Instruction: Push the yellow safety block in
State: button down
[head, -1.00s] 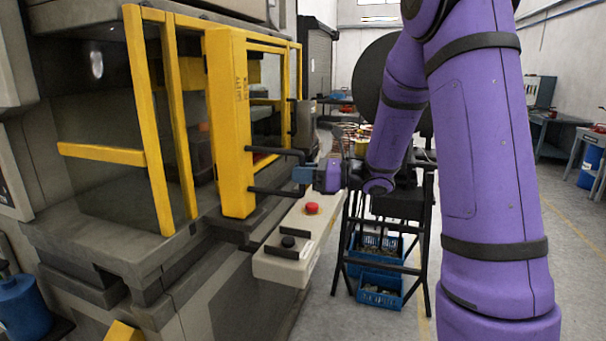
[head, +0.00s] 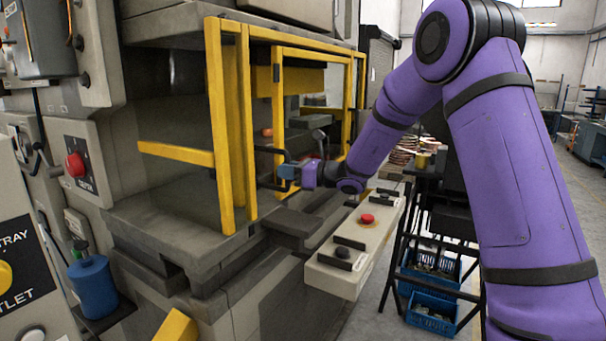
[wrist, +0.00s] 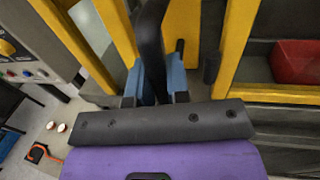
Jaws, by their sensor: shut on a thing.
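The yellow safety block (head: 249,130) stands upright at the press opening, close behind a yellow guard post, so its lettered face does not show. Its black loop handle (head: 270,184) sticks out to the right. My gripper (head: 288,171) is at the handle's outer bar, with blue fingers shut on it. In the wrist view, the black handle bar (wrist: 151,40) runs between the blue fingers (wrist: 153,78), with yellow surfaces close behind. How deep the block sits cannot be told.
A pale control box (head: 335,275) with a red button (head: 367,218) sits just below my gripper. Yellow guard posts (head: 217,120) frame the opening on the left. A black stand with blue bins (head: 432,318) is at the right. A red box (wrist: 298,62) lies inside.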

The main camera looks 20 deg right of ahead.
jog(key=shift+w+a+r, duration=0.1)
jog(key=shift+w+a, duration=0.1)
jog(key=c, duration=1.1)
grip_release()
jog(key=shift+w+a, duration=0.15)
jog(key=v, duration=1.1)
